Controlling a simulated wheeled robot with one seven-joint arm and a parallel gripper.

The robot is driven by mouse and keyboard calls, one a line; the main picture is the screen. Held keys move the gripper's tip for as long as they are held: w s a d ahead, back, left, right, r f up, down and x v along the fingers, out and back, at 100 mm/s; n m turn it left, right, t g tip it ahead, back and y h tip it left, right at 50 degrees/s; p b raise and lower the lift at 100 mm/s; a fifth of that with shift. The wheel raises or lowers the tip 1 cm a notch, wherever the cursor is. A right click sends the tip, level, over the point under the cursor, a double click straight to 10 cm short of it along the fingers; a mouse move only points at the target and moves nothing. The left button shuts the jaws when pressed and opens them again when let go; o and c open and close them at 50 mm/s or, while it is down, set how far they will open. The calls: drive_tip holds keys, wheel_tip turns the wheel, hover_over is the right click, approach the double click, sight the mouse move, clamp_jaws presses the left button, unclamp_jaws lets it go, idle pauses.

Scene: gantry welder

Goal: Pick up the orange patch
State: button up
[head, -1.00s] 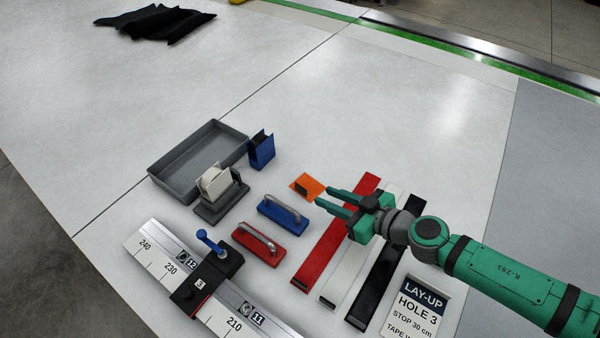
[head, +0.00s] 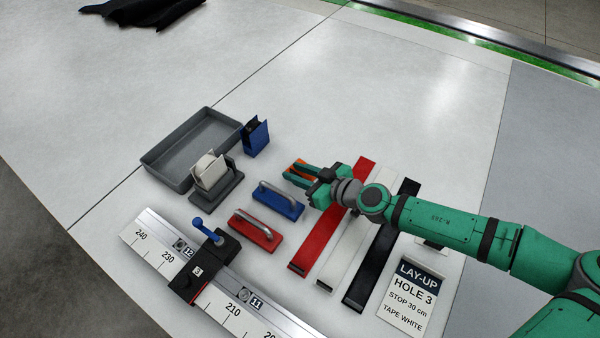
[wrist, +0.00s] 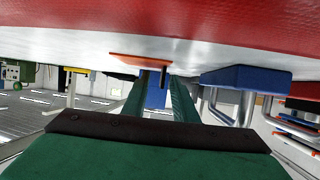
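The orange patch (head: 301,167) lies on the white table and is mostly hidden by my gripper in the head view. In the wrist view the patch (wrist: 138,60) shows as a thin orange sheet with a small dark upright tab (wrist: 163,71). My gripper (head: 291,171) is open and low over the table at the patch. In the wrist view its two green fingers (wrist: 158,85) point at the patch, with the tab between or just beyond their tips. I cannot tell whether the fingers touch anything.
A blue handled block (head: 275,204) and a red one (head: 252,235) stand left of my gripper. Red (head: 320,240), white (head: 345,247) and black (head: 375,262) strips lie below and right. A grey tray (head: 165,175) and blue holder (head: 255,140) are farther left.

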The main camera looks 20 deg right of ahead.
drive_tip(key=shift+a, duration=0.2)
clamp_jaws()
